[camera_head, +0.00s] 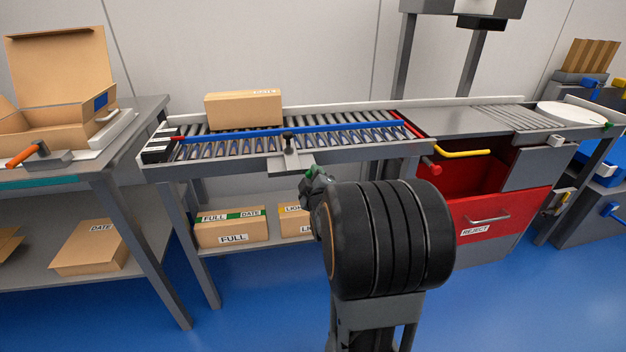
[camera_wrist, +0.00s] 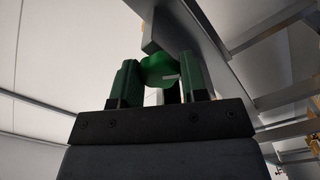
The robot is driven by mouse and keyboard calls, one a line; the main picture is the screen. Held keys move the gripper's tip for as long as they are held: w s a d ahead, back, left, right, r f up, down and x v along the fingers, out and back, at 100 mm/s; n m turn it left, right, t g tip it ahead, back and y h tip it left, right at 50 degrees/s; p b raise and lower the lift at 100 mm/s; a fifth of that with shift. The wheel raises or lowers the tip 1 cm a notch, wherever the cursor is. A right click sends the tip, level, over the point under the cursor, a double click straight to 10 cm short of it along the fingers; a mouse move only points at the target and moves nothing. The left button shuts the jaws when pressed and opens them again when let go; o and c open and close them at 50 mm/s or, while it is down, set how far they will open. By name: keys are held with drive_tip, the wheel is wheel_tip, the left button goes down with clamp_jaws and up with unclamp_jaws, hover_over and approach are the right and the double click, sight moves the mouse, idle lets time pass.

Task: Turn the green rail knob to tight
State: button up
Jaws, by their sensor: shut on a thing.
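The green rail knob (camera_wrist: 158,68) shows in the wrist view, below a grey metal edge of the conveyor frame. It is round, with a short pale mark on its near face. My gripper (camera_wrist: 159,78) has a green-and-black finger on each side of the knob and is shut on it. In the head view my gripper (camera_head: 314,182) is at the conveyor's front side, below the rail bracket (camera_head: 290,160). My black wrist hides most of it there, and I cannot tell the knob from the green fingers. No tight or loose label is readable.
A carton (camera_head: 243,109) sits on the roller conveyor (camera_head: 340,152), behind a blue guide rail (camera_head: 270,131). A black knob (camera_head: 288,143) stands on the bracket. A red reject bin (camera_head: 480,222) is to the right. Cartons (camera_head: 231,229) lie on the shelf below.

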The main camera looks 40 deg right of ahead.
drive_tip(key=m+b, duration=0.5)
drive_tip(key=m, duration=0.4)
drive_tip(key=shift+r+m, duration=0.1)
drive_tip(key=shift+m, duration=0.3)
idle(0.4)
drive_tip(key=o, duration=0.9)
